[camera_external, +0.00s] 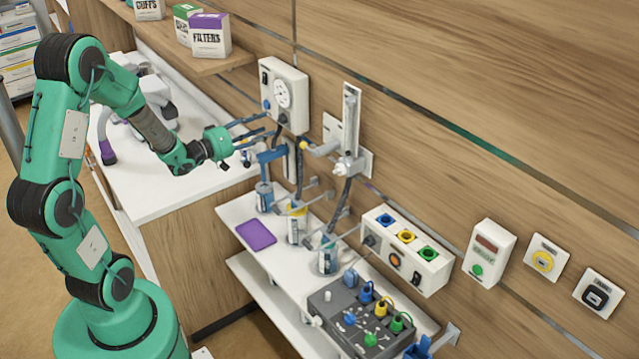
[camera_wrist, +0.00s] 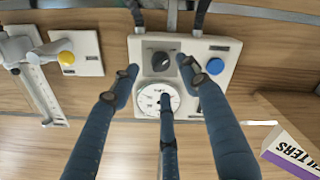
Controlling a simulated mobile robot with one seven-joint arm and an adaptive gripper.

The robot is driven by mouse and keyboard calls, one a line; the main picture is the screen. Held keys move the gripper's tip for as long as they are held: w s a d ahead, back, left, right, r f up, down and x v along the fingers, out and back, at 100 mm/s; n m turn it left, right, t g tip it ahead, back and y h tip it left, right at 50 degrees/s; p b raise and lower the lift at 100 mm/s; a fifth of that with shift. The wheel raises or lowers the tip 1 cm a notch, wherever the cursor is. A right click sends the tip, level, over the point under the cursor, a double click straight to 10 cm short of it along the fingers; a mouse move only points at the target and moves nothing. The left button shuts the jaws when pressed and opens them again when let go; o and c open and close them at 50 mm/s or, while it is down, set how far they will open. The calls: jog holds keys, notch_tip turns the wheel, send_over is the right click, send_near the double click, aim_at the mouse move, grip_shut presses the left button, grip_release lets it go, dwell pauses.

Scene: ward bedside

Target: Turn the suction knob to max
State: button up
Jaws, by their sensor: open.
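The suction unit is a white wall box (camera_external: 290,78) with a round dial gauge (camera_external: 282,94), a dark knob (camera_wrist: 160,61) and a blue button (camera_wrist: 214,66). The wrist view shows it upside down, with the knob above the gauge (camera_wrist: 153,100). My gripper (camera_external: 268,130) is open and empty, its blue fingers pointing at the lower part of the box. In the wrist view two fingertips of my gripper (camera_wrist: 158,78) lie either side of the knob and the third overlaps the gauge. The fingers look apart from the knob; the exact gap is unclear.
A flowmeter (camera_external: 350,130) with a yellow knob beside it stands right of the unit. Below are a shelf with canisters (camera_external: 327,255) and a socket box (camera_external: 408,248). A filters box (camera_external: 210,36) sits on the upper shelf. Hoses hang under the unit.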

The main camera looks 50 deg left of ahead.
aim_at(278, 122)
jog(key=shift+w, duration=2.8)
jog(key=c, duration=1.1)
